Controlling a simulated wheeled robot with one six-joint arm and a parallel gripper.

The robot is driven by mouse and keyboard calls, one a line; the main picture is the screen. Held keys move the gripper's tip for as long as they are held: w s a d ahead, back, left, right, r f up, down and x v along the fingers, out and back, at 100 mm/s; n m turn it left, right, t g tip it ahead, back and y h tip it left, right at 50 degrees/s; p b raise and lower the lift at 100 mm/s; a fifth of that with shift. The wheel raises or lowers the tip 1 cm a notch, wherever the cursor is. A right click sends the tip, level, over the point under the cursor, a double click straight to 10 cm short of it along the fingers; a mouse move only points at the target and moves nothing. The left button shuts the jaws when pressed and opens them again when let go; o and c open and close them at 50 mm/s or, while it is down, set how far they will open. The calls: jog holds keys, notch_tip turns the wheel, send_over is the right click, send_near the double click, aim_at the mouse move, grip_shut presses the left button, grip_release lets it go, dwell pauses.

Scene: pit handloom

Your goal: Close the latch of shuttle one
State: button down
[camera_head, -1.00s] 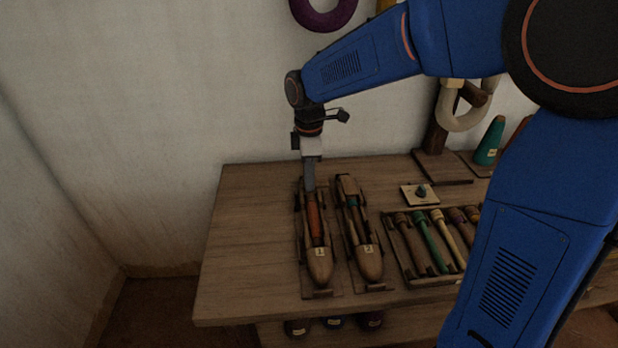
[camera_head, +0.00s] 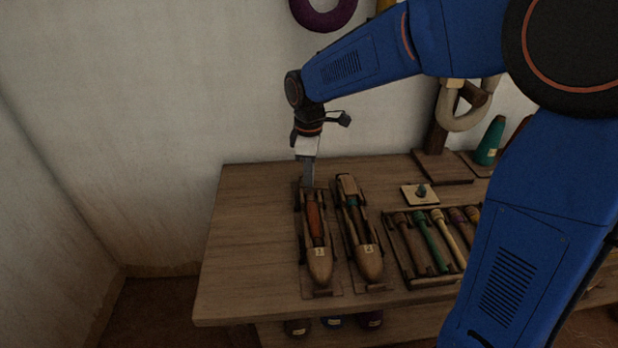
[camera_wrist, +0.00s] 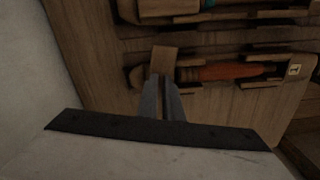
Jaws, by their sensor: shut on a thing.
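Shuttle one (camera_head: 319,266), a pale wooden boat-shaped shuttle marked 1, lies in a holder on the bench. It also shows in the wrist view, with its label (camera_wrist: 294,69) at right. An orange-red bobbin (camera_head: 315,220) lies in its slot; it shows in the wrist view too (camera_wrist: 230,72). My gripper (camera_head: 308,186) points down at the shuttle's far end. In the wrist view my gripper (camera_wrist: 163,82) is shut on a small wooden latch (camera_wrist: 165,57) at that end. The fingers hide part of the latch, and I cannot tell whether it sits fully down.
Shuttle two (camera_head: 369,264) lies close to the right in its own holder. Further right stand a tray of several coloured bobbins (camera_head: 422,283), a small plate with a dark knob (camera_head: 420,194) and a green cone (camera_head: 488,142). The bench's left part (camera_head: 245,240) is clear; a wall stands behind.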

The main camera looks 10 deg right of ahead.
jog(key=m, duration=0.4)
jog(key=shift+m, duration=0.4)
jog(key=m, duration=0.3)
jog(key=shift+m, duration=0.3)
jog(key=m, duration=0.7)
jog(key=c, duration=2.2)
grip_release()
jog(key=shift+r, duration=0.1)
notch_tip(320, 180, up, 17)
jog(key=shift+r, duration=0.15)
